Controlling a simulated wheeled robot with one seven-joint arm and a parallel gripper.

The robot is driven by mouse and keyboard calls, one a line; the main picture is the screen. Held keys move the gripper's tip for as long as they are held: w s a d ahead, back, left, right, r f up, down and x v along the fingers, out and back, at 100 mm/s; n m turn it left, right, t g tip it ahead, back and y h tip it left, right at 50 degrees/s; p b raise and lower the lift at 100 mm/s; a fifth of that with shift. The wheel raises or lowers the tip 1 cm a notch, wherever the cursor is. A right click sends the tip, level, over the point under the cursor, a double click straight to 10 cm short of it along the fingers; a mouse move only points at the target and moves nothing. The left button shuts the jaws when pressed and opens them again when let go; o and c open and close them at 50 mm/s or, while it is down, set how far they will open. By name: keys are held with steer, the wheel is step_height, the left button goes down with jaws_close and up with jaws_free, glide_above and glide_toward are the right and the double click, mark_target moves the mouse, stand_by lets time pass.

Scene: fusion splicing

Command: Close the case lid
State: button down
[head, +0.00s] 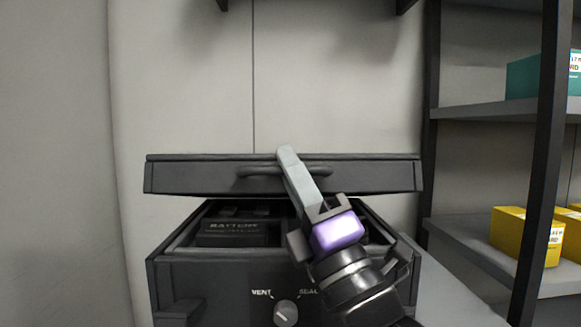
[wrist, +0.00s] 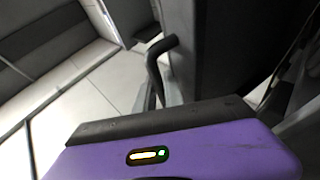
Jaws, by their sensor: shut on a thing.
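The dark grey case (head: 200,288) stands open in front of me in the head view. Its lid (head: 385,177) is raised above the case body, leaving a clear gap at the front. The lid's bar handle (head: 258,171) is on its front face; it also shows in the wrist view (wrist: 154,62) beside the dark lid (wrist: 205,45). My gripper (head: 289,155) reaches up from the lower right and is shut on the handle. Its grey finger hides the middle of the handle, and part of the grip is hidden in both views.
A battery-labelled block (head: 233,233) sits inside the case, below the lid's edge. A vent/seal knob (head: 286,313) is on the case front. Shelves (head: 490,250) with yellow boxes (head: 522,236) and a teal box (head: 530,75) stand at the right. A plain wall is behind.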

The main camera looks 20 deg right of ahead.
steer(key=shift+s+f, duration=0.15)
steer(key=shift+f, duration=0.35)
steer(key=c, duration=1.7)
jaws_free()
